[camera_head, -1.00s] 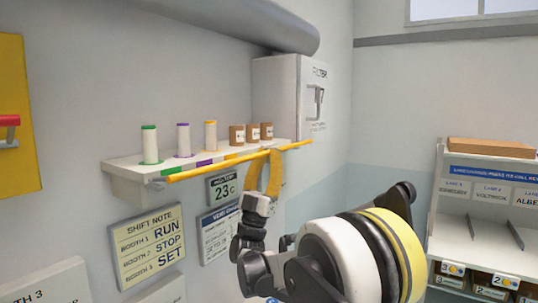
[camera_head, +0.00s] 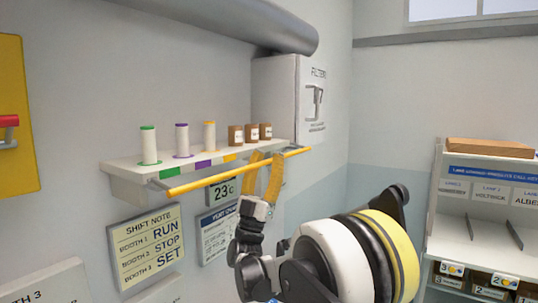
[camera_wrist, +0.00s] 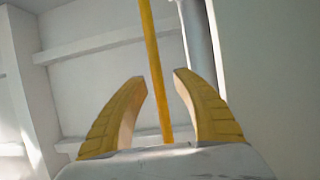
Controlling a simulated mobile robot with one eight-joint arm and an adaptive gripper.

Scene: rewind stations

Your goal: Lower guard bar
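The yellow guard bar (camera_head: 215,180) runs along the front of the wall shelf, slightly below and in front of the shelf edge. My gripper (camera_head: 266,158) is at the bar's right half, with its yellow fingers reaching up to it from below. In the wrist view the bar (camera_wrist: 152,60) passes between the two fingertips of my gripper (camera_wrist: 160,77) and runs down toward the palm. The fingers are apart, with gaps to the bar visible there. Whether a finger touches the bar I cannot tell.
The shelf (camera_head: 118,168) holds several spools and small brown boxes just behind the bar. A grey filter cabinet (camera_head: 275,100) stands at the shelf's right end. A thick pipe (camera_head: 260,22) runs above. Signs hang on the wall below. A white rack (camera_head: 480,232) is at right.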

